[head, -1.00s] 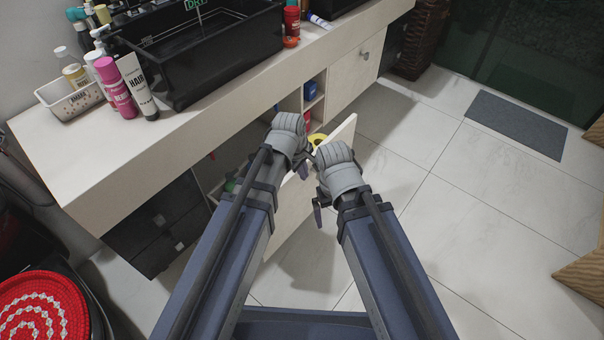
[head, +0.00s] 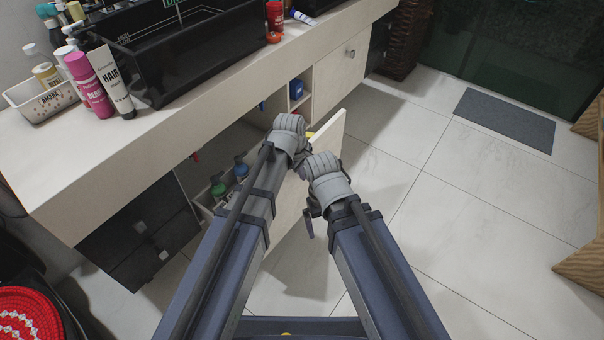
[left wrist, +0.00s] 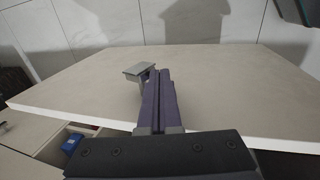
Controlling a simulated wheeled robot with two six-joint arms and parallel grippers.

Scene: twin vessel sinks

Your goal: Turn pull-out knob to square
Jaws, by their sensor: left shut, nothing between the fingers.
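The pull-out stands open under the counter; its pale front panel (head: 328,138) is partly hidden by my arms. In the left wrist view that panel (left wrist: 225,85) fills the middle, with a small grey square-faced knob (left wrist: 138,72) standing out from it. My left gripper (left wrist: 159,76) is shut and empty, its fingers just right of the knob; I cannot tell whether they touch it. In the head view the knob and the left fingertips are hidden behind my wrists. My right gripper (head: 308,215) is beside the left one, its fingers mostly hidden.
Bottles (head: 229,176) stand inside the pull-out. A black sink (head: 185,50), a white basket (head: 42,99) and toiletries sit on the counter (head: 105,150). A red round seat (head: 35,318) is at lower left. The tiled floor (head: 430,220) at right is clear, with a grey mat (head: 505,118).

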